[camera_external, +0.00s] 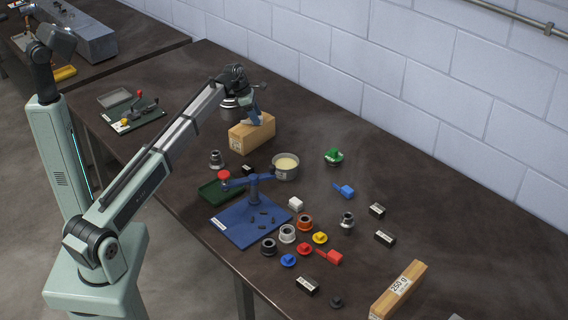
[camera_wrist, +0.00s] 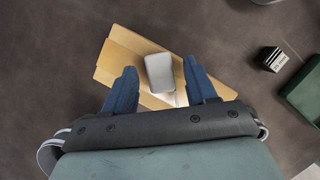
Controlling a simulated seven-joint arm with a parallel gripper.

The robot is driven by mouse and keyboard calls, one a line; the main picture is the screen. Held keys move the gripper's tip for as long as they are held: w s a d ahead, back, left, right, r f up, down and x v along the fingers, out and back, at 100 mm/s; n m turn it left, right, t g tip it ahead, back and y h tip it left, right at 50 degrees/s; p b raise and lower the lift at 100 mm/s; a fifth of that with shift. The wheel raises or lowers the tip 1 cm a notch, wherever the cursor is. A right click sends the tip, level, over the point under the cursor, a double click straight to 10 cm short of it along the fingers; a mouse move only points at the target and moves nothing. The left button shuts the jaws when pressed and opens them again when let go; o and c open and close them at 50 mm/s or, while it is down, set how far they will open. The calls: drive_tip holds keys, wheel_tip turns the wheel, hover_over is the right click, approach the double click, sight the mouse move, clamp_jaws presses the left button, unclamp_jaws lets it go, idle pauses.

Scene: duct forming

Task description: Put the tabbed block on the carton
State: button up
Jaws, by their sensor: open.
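A tan carton (camera_external: 250,134) lies on the table below my gripper (camera_external: 256,119), and it fills the middle of the wrist view (camera_wrist: 118,60). A light grey block with rounded corners (camera_wrist: 159,72) appears on the carton's top, between my blue fingers (camera_wrist: 160,64). The fingers are open, with a gap on each side of it. I cannot tell whether it has a tab. A blue block with a small tab (camera_external: 346,191) and a red block with a tab (camera_external: 333,257) lie further right on the table. The external view mostly hides the carton's top behind my fingers.
A blue board with a post and lever (camera_external: 237,228), a dark green tray (camera_external: 212,194) and a bowl of pale contents (camera_external: 286,171) stand near the carton. Several small parts are scattered to the right. A long wooden-coloured piece marked 250 g (camera_external: 412,276) lies front right.

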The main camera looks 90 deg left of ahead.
drive_tip(key=v, duration=1.2)
